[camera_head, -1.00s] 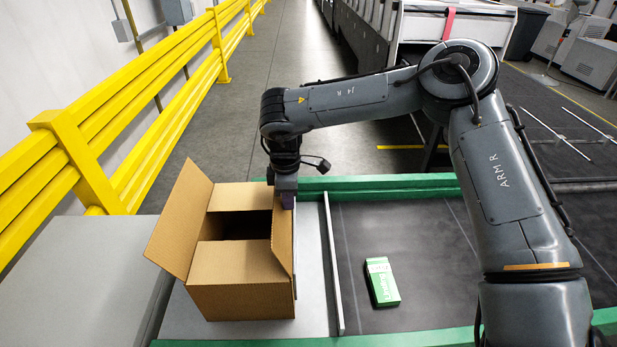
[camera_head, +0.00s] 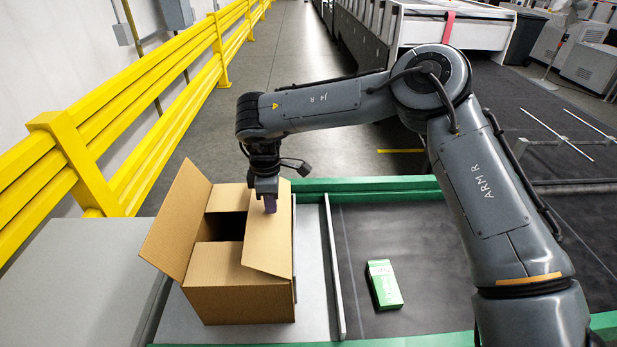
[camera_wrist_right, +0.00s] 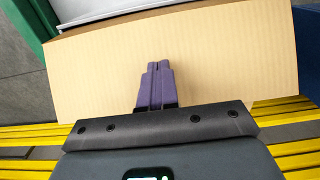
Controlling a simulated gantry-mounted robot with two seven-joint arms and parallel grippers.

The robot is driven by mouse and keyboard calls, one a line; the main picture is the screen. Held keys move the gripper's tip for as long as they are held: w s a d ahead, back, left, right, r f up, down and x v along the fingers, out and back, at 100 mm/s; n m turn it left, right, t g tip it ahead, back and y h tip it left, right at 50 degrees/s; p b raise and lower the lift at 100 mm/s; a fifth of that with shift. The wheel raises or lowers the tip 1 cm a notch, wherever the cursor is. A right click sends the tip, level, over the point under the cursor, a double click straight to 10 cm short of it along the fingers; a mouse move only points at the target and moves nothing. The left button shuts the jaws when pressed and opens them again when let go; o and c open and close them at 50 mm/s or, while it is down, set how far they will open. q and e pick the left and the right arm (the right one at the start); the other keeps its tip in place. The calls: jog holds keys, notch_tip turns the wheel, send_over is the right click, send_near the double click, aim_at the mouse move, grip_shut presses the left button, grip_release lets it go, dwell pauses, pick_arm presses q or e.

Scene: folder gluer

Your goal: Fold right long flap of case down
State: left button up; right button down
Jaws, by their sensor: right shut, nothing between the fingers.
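The case (camera_head: 238,300) is a brown cardboard box standing on a grey plate. Its left long flap (camera_head: 177,222) stands up, leaning outward to the left. Its near short flap (camera_head: 222,263) and far short flap (camera_head: 228,198) lie folded inward, with a dark gap between them. The right long flap (camera_head: 272,238) is tilted inward over the right part of the opening. My right gripper (camera_head: 270,205) is shut and empty, its purple fingers against or just above that flap. In the right wrist view the shut fingers (camera_wrist_right: 158,70) lie over the flap's plain face (camera_wrist_right: 220,70). My left gripper is not in view.
A green and white carton (camera_head: 383,284) lies on the dark belt (camera_head: 420,240) right of the case. A thin upright metal rail (camera_head: 334,265) stands between them. Green frame bars (camera_head: 390,187) border the belt. A yellow guard rail (camera_head: 90,165) runs along the left.

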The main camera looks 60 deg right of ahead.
aim_at(262, 211)
jog(key=shift+w+a+f+b, duration=0.3)
jog(key=shift+w+f+b, duration=0.2)
jog(key=shift+f, duration=0.1)
jog(key=shift+w+a+f+b, duration=0.3)
jog(key=shift+w+a, duration=0.05)
jog(key=shift+w+a+f+b, duration=0.1)
jog(key=shift+w+f+b, duration=0.05)
jog(key=shift+f+b, duration=0.25)
jog(key=shift+w+a+f+b, duration=0.3)
jog(key=shift+w+f+b, duration=0.1)
jog(key=shift+f+b, duration=0.1)
jog(key=shift+r, duration=0.15)
